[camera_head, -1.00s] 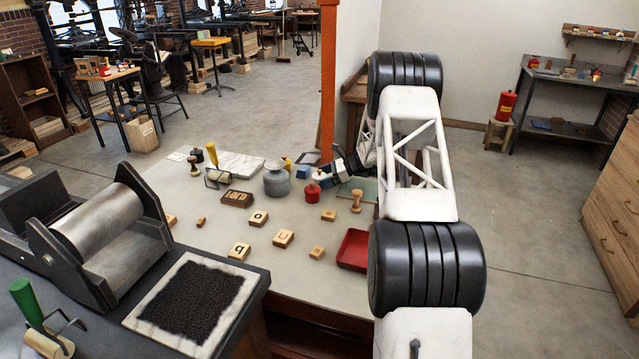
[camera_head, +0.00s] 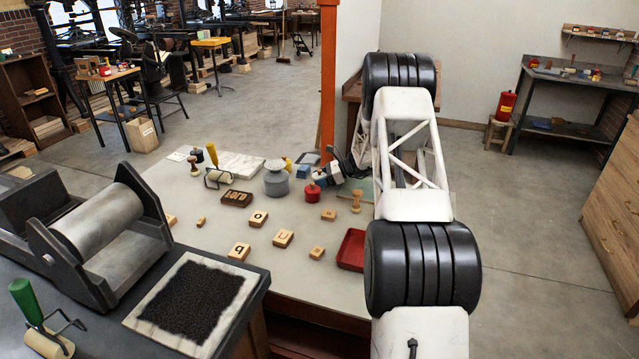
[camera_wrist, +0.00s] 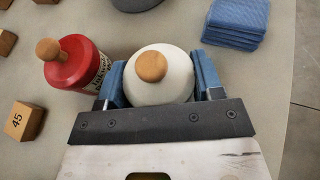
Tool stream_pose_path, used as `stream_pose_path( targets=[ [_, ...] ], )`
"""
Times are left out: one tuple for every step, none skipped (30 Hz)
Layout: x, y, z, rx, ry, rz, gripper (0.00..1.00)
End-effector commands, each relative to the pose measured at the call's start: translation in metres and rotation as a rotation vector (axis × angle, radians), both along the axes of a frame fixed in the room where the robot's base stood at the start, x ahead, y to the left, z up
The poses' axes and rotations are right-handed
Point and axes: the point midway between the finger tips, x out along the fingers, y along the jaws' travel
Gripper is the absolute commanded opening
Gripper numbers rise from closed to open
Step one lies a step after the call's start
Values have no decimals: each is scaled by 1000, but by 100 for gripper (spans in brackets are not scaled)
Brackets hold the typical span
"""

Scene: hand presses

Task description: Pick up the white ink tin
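The white ink tin (camera_wrist: 170,88), round with a wooden knob on top, sits between the blue fingers of my gripper (camera_wrist: 160,82) in the wrist view. The fingers lie close against its left and right sides, with no clear gap. The tin stands upright; its base is hidden, so I cannot tell whether it rests on the table. In the head view my gripper (camera_head: 327,173) is at the far right part of the table, and the tin is hard to make out there.
A red tin (camera_wrist: 78,66) with a wooden knob stands just left of my gripper. A stack of blue pads (camera_wrist: 236,20) lies to the upper right. A wooden block marked 45 (camera_wrist: 22,121) is at the left. A grey pot (camera_head: 276,182) and a red tray (camera_head: 352,249) are on the table.

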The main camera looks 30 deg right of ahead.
Motion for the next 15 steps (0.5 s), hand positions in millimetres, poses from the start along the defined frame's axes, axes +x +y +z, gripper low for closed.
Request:
stream_pose_path(
  targets=[
    [0, 0, 0, 0, 0, 0, 53],
    [0, 0, 0, 0, 0, 0, 48],
    [0, 0, 0, 0, 0, 0, 42],
    [0, 0, 0, 0, 0, 0, 37],
    [0, 0, 0, 0, 0, 0, 33],
    [0, 0, 0, 0, 0, 0, 27],
    [0, 0, 1, 0, -1, 0, 26],
    [0, 0, 1, 0, -1, 0, 26],
    [0, 0, 1, 0, -1, 0, 26],
    [0, 0, 0, 0, -1, 0, 26],
    [0, 0, 0, 0, -1, 0, 26],
    [0, 0, 1, 0, -1, 0, 26],
    [0, 0, 1, 0, -1, 0, 26],
    [0, 0, 1, 0, -1, 0, 26],
    [0, 0, 2, 0, -1, 0, 26]
  ],
)
